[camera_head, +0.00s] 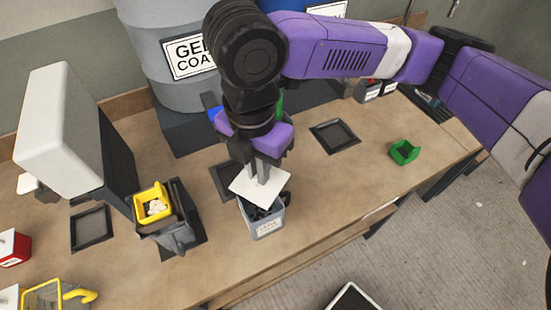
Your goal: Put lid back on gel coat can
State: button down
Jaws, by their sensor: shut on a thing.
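My gripper (261,172) points down over the bench and is shut on a white square plate, which looks like the lid (252,188). The lid is slightly tilted and sits over the back part of a small grey-blue open-topped container (268,226) with dark contents. I cannot tell whether the lid touches its rim. The container's front label is too small to read. A large grey drum (157,52) behind has a sign reading "GEL COA", partly hidden by my arm.
A yellow bin (152,203) on a dark stand is left of the container. A green bin (404,152) stands at right. Empty dark square trays (335,136) lie on the bench (330,195). A white-backed monitor-like box (65,130) is at left. Bench right of the container is clear.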

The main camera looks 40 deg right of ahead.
aim_at(259, 190)
jog(key=shift+a, duration=0.1)
jog(key=shift+f, duration=0.1)
jog(key=shift+a+f+b, duration=0.15)
jog(key=shift+f+b, duration=0.15)
jog(key=shift+b, duration=0.05)
notch_tip(259, 190, down, 4)
jog(key=b, duration=0.3)
jog(key=shift+f+b, duration=0.1)
jog(key=shift+b, duration=0.2)
jog(key=shift+f+b, duration=0.5)
jog(key=shift+f, duration=0.25)
jog(key=shift+f, duration=0.15)
dwell(1.7)
jog(key=c, duration=1.5)
grip_release()
jog(key=shift+o, duration=0.7)
